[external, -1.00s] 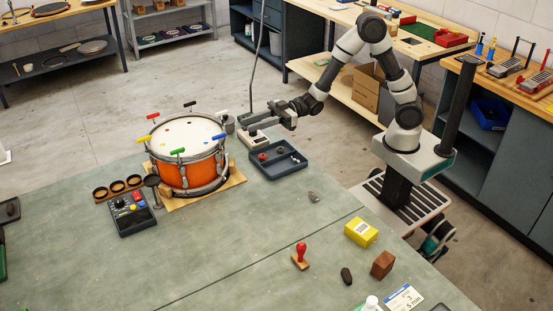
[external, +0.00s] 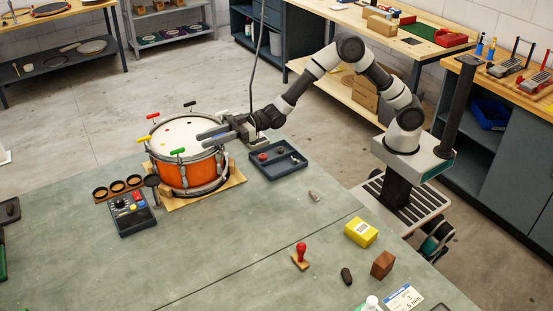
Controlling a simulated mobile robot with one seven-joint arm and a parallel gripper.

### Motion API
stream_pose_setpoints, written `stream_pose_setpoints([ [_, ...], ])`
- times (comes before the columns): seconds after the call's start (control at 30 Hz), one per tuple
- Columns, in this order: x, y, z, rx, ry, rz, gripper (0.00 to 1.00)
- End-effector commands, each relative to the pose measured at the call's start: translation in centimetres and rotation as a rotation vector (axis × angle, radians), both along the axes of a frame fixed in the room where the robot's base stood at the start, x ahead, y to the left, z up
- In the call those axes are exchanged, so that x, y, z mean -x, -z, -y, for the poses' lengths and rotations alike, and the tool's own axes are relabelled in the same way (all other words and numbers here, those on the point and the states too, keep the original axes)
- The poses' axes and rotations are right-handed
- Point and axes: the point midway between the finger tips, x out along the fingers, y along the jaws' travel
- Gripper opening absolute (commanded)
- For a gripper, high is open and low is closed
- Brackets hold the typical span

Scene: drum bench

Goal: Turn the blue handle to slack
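An orange drum (external: 181,176) with a white head stands on a wooden base on the bench. Coloured T-handles stand around its rim: red (external: 153,116), black (external: 190,104), yellow (external: 145,139) and green (external: 177,152). The blue handle, at the drum's right rim, is hidden behind my gripper. My gripper (external: 205,139) reaches in from the right, with its fingers over the right part of the drum rim. The two fingers look apart. I cannot tell whether the blue handle lies between them or whether they touch it.
A dark tray (external: 279,160) with small parts lies right of the drum. A dark control box (external: 132,214) and a wooden holder with round cups (external: 118,187) are at the left. A red-handled stamp (external: 300,258) and a yellow box (external: 361,233) stand at the front right.

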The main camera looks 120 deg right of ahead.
Motion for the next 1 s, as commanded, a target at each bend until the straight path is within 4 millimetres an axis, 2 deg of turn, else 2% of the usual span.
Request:
stream_pose_setpoints([
  [0.27, -0.18, 0.02, -0.03, 0.000, 0.000, -0.001, 0.28],
  [0.43, -0.16, 0.02, -0.02, 0.000, 0.000, -0.001, 0.01],
  [0.47, -0.16, 0.02, -0.02, 0.000, 0.000, -0.001, 0.00],
  [0.77, -0.14, -0.03, -0.06, 0.001, -0.024, -0.001, 0.00],
  [1.0, -0.10, -0.27, -0.43, 0.001, -0.143, -0.001, 0.00],
])
